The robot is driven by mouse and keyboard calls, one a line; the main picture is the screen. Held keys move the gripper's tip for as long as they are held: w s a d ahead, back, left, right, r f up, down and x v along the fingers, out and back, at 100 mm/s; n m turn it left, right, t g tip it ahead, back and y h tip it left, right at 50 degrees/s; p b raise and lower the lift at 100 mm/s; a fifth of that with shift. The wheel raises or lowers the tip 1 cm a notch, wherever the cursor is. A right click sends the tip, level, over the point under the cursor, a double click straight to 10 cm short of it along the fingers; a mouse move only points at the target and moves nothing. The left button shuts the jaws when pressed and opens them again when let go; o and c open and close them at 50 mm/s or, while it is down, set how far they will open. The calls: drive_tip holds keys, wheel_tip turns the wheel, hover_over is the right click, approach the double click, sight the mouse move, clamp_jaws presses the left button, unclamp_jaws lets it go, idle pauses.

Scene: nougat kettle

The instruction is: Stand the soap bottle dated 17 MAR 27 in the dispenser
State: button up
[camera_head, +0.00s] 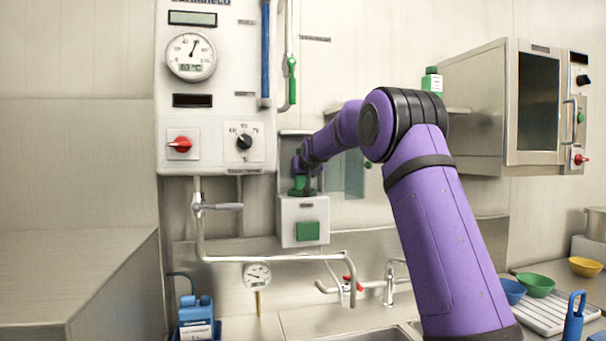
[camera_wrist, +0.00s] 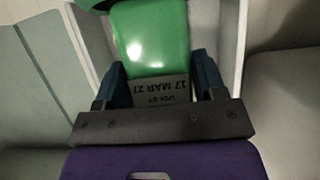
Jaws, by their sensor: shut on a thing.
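The soap bottle is green (camera_wrist: 152,40) with a pale label that reads "USE BY 17 MAR 27", upside down in the wrist view. My gripper (camera_wrist: 161,82) is shut on it, one finger on each side of the label. In the head view my gripper (camera_head: 308,170) is at the open upper part of the wall dispenser (camera_head: 291,222), a white box with a green front panel. The bottle shows there as a dark green patch (camera_head: 296,187), just above the box and partly hidden by my gripper. Pale dispenser sides flank the bottle. Whether its base rests on the dispenser is unclear.
Left of the dispenser is a control panel (camera_head: 215,105). Pipes (camera_head: 290,258) run below it.

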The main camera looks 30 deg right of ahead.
drive_tip(key=shift+f, duration=0.35)
drive_tip(key=o, duration=1.4)
drive_tip(key=shift+f, duration=0.1)
drive_tip(key=shift+s, duration=0.15)
drive_tip(key=shift+s+a, duration=0.4)
drive_tip(key=shift+s, duration=1)
drive_tip(key=shift+s+a, duration=0.45)
drive_tip(key=shift+s, duration=0.95)
drive_tip(key=shift+s+a, duration=0.4)
drive_tip(key=shift+s, duration=1)
drive_tip(key=shift+s, duration=0.1)
drive_tip(key=shift+s+a, duration=0.4)
drive_tip(key=shift+s, duration=1)
drive_tip(key=shift+s+a, duration=0.45)
drive_tip(key=shift+s, duration=1)
drive_tip(key=shift+s+a, duration=0.4)
drive_tip(key=shift+s, duration=1)
